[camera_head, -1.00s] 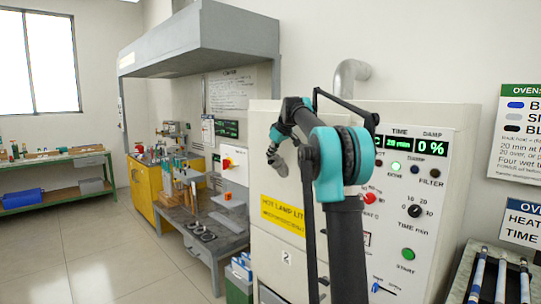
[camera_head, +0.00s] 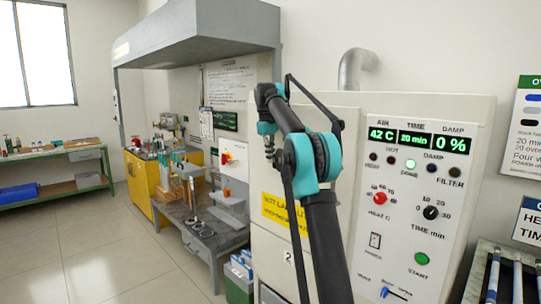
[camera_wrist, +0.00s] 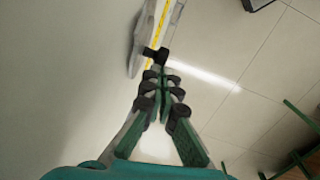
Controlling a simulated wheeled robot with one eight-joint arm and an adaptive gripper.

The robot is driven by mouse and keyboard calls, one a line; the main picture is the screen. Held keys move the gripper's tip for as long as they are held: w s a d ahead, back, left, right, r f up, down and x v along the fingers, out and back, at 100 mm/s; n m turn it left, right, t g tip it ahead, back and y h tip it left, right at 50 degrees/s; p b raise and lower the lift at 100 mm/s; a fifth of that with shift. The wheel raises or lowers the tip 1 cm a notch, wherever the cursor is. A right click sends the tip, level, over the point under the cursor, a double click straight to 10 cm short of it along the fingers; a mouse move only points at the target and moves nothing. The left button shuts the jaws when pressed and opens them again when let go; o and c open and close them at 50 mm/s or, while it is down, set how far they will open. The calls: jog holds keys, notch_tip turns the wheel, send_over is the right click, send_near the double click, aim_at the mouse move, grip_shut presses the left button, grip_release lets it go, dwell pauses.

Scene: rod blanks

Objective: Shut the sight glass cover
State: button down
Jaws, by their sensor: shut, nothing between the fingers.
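My gripper (camera_wrist: 160,90) is shut with nothing between its fingers. In the wrist view its tips point at a small black part (camera_wrist: 152,54) at the lower end of a pale strip with a yellow line (camera_wrist: 161,28). I cannot tell whether they touch, or whether this is the sight glass cover. My arm hides part of that front, and no sight glass cover can be made out there.
The control panel (camera_head: 415,205) faces me on the right. A rack of rods (camera_head: 492,275) is at the lower right. A grey bench (camera_head: 205,238) with tools stands left of the oven under a hood (camera_head: 200,40). The floor (camera_head: 95,265) at left is clear.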

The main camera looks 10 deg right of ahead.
jog(key=shift+s+d+f, duration=0.15)
jog(key=shift+s+f, duration=0.05)
jog(key=shift+f, duration=0.8)
dwell(1.1)
